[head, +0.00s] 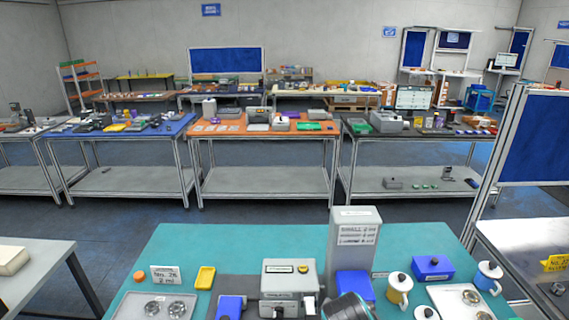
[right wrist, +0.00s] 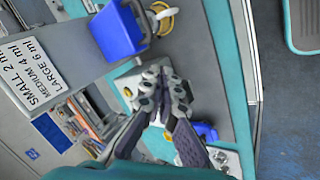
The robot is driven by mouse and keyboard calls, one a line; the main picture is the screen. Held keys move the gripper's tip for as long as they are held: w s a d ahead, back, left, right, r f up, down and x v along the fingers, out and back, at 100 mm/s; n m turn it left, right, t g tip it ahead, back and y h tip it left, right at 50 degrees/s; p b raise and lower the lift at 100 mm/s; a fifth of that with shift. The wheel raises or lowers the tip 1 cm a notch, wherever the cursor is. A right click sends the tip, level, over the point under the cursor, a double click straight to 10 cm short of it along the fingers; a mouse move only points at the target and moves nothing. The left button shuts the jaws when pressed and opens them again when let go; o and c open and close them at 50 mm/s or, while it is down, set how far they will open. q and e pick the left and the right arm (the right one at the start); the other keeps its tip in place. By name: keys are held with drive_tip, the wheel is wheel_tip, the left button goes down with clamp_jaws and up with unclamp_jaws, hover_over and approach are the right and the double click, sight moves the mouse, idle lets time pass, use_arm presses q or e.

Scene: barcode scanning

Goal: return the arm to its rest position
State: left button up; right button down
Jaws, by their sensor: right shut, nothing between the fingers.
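My right gripper (right wrist: 162,80) is in the middle of the right wrist view, its two dark fingers together with nothing between them. My left gripper does not show in either view.
A blue panel (head: 538,140) stands at right. Other workbenches stand behind.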

drive_tip(key=s+d+f+m+y, duration=0.15)
drive_tip(key=s+d+m, duration=0.35)
drive_tip(key=s+m, duration=0.5)
wheel_tip(320, 180, down, 11)
drive_tip(key=b, duration=0.9)
drive_tip(key=shift+w+a+r+t+b, duration=0.15)
drive_tip(key=shift+t+b, duration=0.15)
drive_tip(key=shift+b, duration=0.1)
